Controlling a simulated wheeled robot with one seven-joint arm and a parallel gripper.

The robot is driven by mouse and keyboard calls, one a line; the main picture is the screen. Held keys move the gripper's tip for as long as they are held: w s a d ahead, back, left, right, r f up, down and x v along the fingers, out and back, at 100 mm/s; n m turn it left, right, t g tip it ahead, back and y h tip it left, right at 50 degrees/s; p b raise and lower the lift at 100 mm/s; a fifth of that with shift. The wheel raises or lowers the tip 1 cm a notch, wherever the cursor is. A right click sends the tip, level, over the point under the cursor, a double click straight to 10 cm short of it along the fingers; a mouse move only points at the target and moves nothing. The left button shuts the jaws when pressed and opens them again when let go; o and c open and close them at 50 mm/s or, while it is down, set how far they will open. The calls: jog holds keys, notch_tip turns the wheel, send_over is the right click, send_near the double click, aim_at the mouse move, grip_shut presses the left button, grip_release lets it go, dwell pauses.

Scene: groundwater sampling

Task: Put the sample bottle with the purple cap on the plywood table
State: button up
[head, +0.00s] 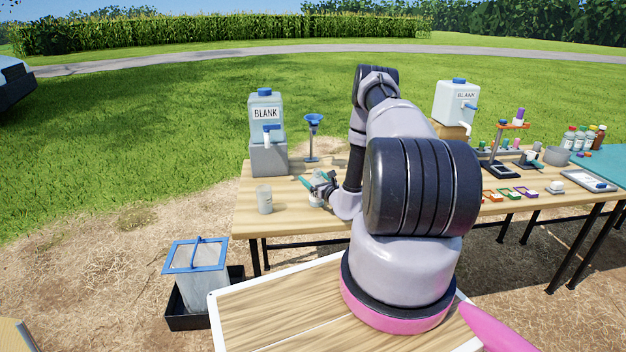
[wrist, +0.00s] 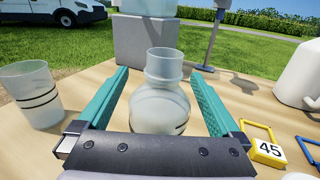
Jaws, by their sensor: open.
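My gripper (head: 318,186) is open over the left part of the long wooden table (head: 245,215). In the wrist view, its teal fingers (wrist: 157,105) stand either side of a clear, round-bodied, uncapped bottle (wrist: 160,105), with visible gaps. This bottle stands upright on the table. No purple cap shows on it. In the head view, a small purple-topped item (head: 520,114) sits on an orange-topped stand at the right; it is too small to tell whether it is the sample bottle. My arm hides the table's middle.
A clear cup (head: 264,199) stands left of my gripper. A BLANK carboy (head: 265,115) on a grey block and a blue funnel stand (head: 312,135) are behind. A yellow frame marked 45 (wrist: 268,150) lies at right. A blue-rimmed bin (head: 193,268) stands on the ground.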

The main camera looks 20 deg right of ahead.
jog(key=s+d, duration=0.1)
jog(key=s, duration=1.1)
jog(key=w+a+r+n+g+y, duration=0.1)
jog(key=a+r+n+g+y, duration=0.1)
jog(key=a+r+n+y, duration=0.45)
jog(key=a+r+n+g+y, duration=0.2)
jog(key=a+r, duration=0.2)
jog(key=r, duration=0.5)
jog(key=w+a+r+n+g+y, duration=0.1)
jog(key=a+r+n+g+y, duration=0.1)
jog(key=a+r+n+y, duration=0.45)
jog(key=s+a+r+n+g+h, duration=0.3)
jog(key=s+a+r+n+g, duration=0.35)
jog(key=s+r+g, duration=0.5)
jog(key=s+d+r+n+t+h, duration=0.2)
jog(key=s+r+h, duration=0.4)
jog(key=s, duration=0.3)
jog(key=s+d+r+n+t+h, duration=0.2)
jog(key=s+r+n+t+h, duration=0.3)
jog(key=s+r+n+h, duration=0.1)
jog(key=shift+s+d+r+n, duration=0.3)
jog(key=shift+s+r+n, duration=0.25)
jog(key=shift+s+r, duration=0.9)
